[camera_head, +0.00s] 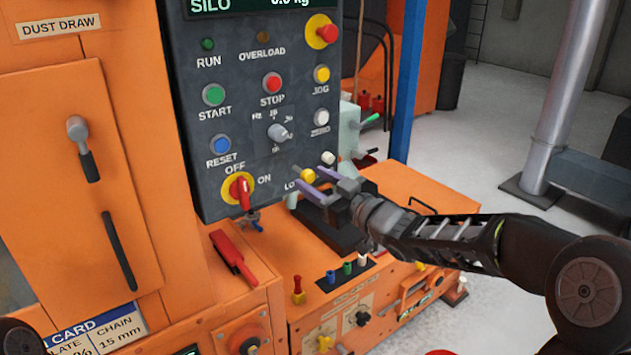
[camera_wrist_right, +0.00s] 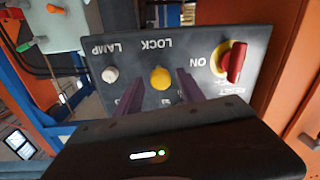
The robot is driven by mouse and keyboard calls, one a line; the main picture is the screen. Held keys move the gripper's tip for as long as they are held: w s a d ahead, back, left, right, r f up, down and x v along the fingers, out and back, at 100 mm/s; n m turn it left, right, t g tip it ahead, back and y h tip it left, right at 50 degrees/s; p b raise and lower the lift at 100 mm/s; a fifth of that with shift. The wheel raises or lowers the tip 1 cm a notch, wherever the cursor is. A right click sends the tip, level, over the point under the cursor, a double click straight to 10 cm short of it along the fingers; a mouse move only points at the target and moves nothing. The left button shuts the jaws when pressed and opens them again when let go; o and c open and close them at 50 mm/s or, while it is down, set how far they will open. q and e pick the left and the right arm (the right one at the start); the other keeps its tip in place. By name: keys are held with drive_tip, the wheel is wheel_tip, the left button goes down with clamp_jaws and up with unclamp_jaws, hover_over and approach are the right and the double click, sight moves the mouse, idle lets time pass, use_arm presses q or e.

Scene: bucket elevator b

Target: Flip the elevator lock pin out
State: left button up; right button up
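The lock pin shows as a yellow round knob (camera_head: 307,175) low on the dark control panel. In the right wrist view the yellow knob (camera_wrist_right: 160,78) sits by the label LOCK. My right gripper (camera_head: 307,170) is open at the knob, its purple-grey fingers apart. In the right wrist view the gripper (camera_wrist_right: 158,88) has its fingertips pointing at the panel, one to each side of the knob. I cannot tell whether either finger touches it. My left gripper is not in view.
A red rotary switch on a yellow disc (camera_head: 239,190) is left of the knob. A white lamp button (camera_head: 328,158) is close on its right. The dark control panel (camera_head: 240,130) carries several other buttons. An orange machine deck (camera_head: 410,195) lies below.

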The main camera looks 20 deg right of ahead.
drive_tip(key=shift+o, duration=0.2)
drive_tip(key=v, duration=0.7)
drive_tip(key=shift+s+d, duration=0.2)
drive_tip(key=shift+s, duration=0.1)
